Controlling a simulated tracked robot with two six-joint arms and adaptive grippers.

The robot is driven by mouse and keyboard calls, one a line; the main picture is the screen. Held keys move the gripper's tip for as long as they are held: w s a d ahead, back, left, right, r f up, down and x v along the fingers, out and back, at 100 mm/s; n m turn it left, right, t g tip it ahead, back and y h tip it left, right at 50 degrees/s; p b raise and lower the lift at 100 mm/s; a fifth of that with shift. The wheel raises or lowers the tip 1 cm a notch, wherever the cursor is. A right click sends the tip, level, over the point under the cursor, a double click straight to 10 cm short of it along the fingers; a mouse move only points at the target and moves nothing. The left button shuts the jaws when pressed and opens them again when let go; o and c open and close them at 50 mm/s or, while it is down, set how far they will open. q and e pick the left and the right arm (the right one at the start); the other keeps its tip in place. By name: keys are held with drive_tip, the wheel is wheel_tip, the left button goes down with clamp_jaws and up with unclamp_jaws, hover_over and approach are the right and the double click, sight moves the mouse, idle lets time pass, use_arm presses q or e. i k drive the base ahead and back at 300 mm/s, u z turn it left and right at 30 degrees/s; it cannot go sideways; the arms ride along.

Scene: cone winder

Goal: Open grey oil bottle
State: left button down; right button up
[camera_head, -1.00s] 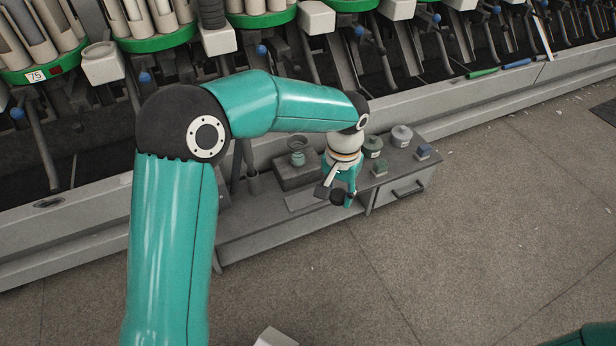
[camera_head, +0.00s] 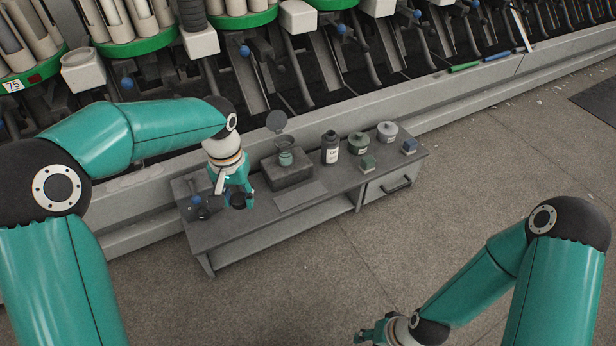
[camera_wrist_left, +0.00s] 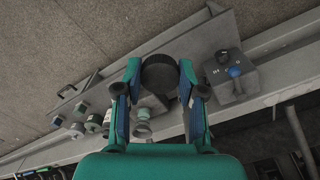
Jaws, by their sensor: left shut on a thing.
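The oil bottle (camera_head: 331,150) stands upright on the low grey bench (camera_head: 300,212), with a dark upper part and a pale label. Whether its mouth is open is too small to tell. My left gripper (camera_head: 238,200) is over the left part of the bench, apart from the bottle. It is shut on a dark round cap-like piece (camera_wrist_left: 159,74), which shows between the fingers in the left wrist view. My right gripper (camera_head: 384,332) is low at the bottom edge of the head view, partly cut off, away from the bench; its jaws are unclear.
A green cup-like fitting (camera_head: 286,158) with a raised round lid (camera_head: 277,121) sits on a grey block. Two lidded pots (camera_head: 358,143) and small green and blue blocks stand right of the bottle. A box with a blue knob (camera_wrist_left: 235,72) is beside the left gripper. The winding machine runs behind.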

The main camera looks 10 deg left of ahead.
sight(330, 141)
drive_tip(key=u, duration=0.05)
drive_tip(key=i, duration=1)
drive_tip(key=z, duration=0.05)
